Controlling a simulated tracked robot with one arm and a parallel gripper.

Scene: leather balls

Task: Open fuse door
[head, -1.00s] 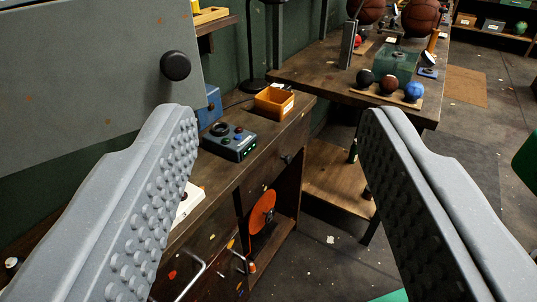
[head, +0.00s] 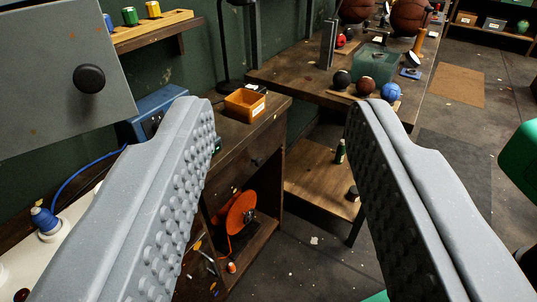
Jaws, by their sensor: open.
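A grey metal door panel (head: 40,110) with rust spots fills the upper left; I take it to be the fuse door. A round black knob (head: 89,78) sticks out near its right edge. My gripper (head: 280,108) is open, its two grey studded fingers wide apart with nothing between them. The knob is to the left of the left finger's tip and apart from it. The door's hinge side is out of view, and I cannot tell whether the door is ajar.
A wooden bench below holds an orange bin (head: 245,105) and a blue box (head: 153,112). An orange reel (head: 236,213) sits beneath. A table with balls (head: 366,86) stands behind. A shelf with coloured cylinders (head: 152,10) is on the wall. Floor shows at right.

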